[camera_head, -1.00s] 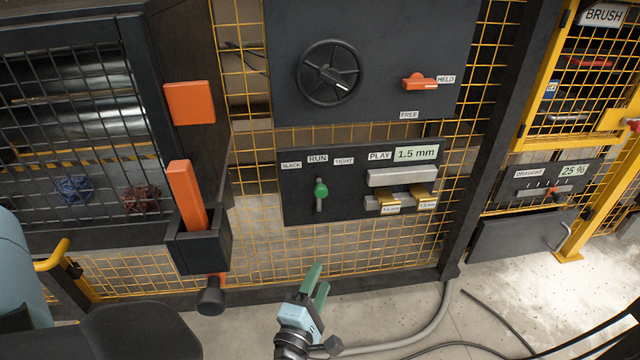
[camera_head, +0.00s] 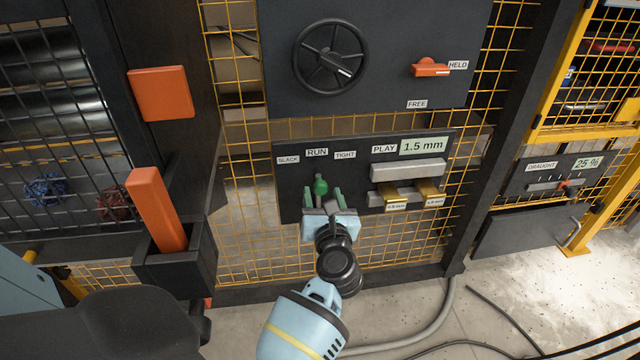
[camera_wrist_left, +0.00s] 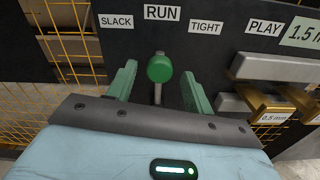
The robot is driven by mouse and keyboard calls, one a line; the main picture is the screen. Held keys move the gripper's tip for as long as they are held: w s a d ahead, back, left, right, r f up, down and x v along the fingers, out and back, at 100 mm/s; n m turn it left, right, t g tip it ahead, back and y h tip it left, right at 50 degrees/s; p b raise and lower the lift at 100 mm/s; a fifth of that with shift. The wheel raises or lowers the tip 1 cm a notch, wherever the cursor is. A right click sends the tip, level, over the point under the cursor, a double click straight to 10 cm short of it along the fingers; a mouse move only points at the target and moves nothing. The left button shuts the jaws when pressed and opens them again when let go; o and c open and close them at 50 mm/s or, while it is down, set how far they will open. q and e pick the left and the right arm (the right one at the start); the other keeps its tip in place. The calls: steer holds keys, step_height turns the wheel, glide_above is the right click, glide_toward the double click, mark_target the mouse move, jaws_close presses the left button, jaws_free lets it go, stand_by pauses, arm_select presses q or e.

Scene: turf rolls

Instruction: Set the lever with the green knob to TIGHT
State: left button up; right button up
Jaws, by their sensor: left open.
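The lever's green knob (camera_head: 320,186) stands upright on the dark panel under the RUN label (camera_head: 317,152). The SLACK label (camera_head: 288,160) is to its left and the TIGHT label (camera_head: 345,155) to its right. My left gripper (camera_head: 323,196) is open just in front of the panel. In the left wrist view the green knob (camera_wrist_left: 160,68) and its grey stem show between the two green fingers (camera_wrist_left: 158,88), with a gap on each side. The lever points at RUN there too. My right gripper is not in view.
Right of the lever are the PLAY display (camera_head: 423,145), reading 1.5 mm, and a grey block with brass gauge pieces (camera_head: 395,193). A black handwheel (camera_head: 331,56) and an orange switch (camera_head: 431,69) sit above. An orange bar stands in a black holder (camera_head: 178,262) at left.

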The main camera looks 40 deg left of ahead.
mark_target(321, 191)
arm_select(q)
steer(key=shift+b+x, duration=0.3)
steer(key=shift+x, duration=2.2)
steer(key=shift+s, duration=0.1)
jaws_close()
